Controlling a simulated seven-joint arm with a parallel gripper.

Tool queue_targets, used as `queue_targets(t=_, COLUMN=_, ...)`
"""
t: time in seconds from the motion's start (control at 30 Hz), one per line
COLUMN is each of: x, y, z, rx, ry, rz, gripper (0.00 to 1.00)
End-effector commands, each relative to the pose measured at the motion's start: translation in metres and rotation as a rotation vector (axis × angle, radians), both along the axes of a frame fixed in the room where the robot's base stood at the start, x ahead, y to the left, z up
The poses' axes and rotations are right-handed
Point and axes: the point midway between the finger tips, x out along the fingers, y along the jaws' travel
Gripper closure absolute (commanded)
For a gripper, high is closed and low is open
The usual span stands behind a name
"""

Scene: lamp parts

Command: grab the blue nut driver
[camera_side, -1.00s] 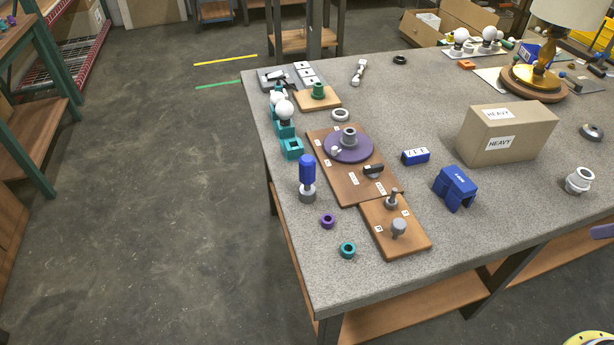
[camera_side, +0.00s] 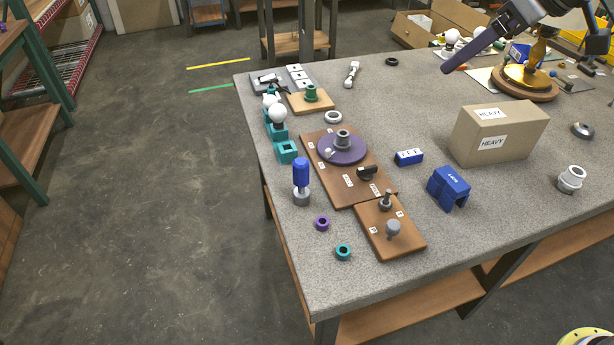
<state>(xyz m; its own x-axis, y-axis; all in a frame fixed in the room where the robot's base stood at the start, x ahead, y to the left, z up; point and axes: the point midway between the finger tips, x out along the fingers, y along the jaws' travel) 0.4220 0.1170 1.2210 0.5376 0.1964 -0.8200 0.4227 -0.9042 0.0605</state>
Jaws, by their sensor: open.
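The blue nut driver (camera_side: 301,173) stands upright near the left edge of the grey table, its blue handle up and a grey cylindrical part at its foot. My gripper (camera_side: 490,38) is at the upper right of the picture, above the table's far right part. One long dark finger shows clearly and points down to the left. The jaws are open and I see nothing held in them. The gripper is well apart from the nut driver, and part of it is cut off by the top edge.
Teal blocks with white bulbs (camera_side: 277,116) stand behind the driver. A brown board with a purple disc (camera_side: 318,153) lies to its right. Purple (camera_side: 322,223) and teal (camera_side: 343,252) rings lie in front. A HEAVY box (camera_side: 500,132) and a lamp (camera_side: 540,75) stand at right.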

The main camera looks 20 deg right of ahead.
Motion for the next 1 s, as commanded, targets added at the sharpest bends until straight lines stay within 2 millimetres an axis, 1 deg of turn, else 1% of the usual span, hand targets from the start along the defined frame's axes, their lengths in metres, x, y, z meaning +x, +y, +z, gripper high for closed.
queue_targets(t=0.03, x=0.02, y=0.019, z=-0.009, rx=-0.004, ry=0.016, rz=0.035, gripper=0.21)
queue_targets(t=0.13, x=0.052, y=0.055, z=-0.028, rx=-0.012, ry=0.038, rz=0.097, gripper=0.21)
queue_targets(t=0.2, x=0.07, y=0.082, z=-0.047, rx=-0.018, ry=0.058, rz=0.139, gripper=0.21)
queue_targets(t=0.27, x=0.083, y=0.105, z=-0.065, rx=-0.024, ry=0.08, rz=0.171, gripper=0.21)
queue_targets(t=0.3, x=0.089, y=0.119, z=-0.078, rx=-0.028, ry=0.095, rz=0.19, gripper=0.21)
queue_targets(t=0.37, x=0.095, y=0.138, z=-0.098, rx=-0.034, ry=0.119, rz=0.214, gripper=0.21)
queue_targets(t=0.4, x=0.097, y=0.149, z=-0.111, rx=-0.04, ry=0.135, rz=0.229, gripper=0.21)
queue_targets(t=0.43, x=0.098, y=0.156, z=-0.12, rx=-0.045, ry=0.148, rz=0.239, gripper=0.21)
queue_targets(t=0.53, x=0.095, y=0.171, z=-0.147, rx=-0.061, ry=0.188, rz=0.265, gripper=0.21)
queue_targets(t=0.6, x=0.092, y=0.178, z=-0.159, rx=-0.07, ry=0.207, rz=0.277, gripper=0.21)
queue_targets(t=0.7, x=0.09, y=0.185, z=-0.167, rx=-0.073, ry=0.211, rz=0.287, gripper=0.21)
queue_targets(t=0.77, x=0.092, y=0.187, z=-0.175, rx=-0.073, ry=0.214, rz=0.287, gripper=0.21)
queue_targets(t=1.0, x=0.105, y=0.198, z=-0.217, rx=-0.074, ry=0.213, rz=0.287, gripper=0.21)
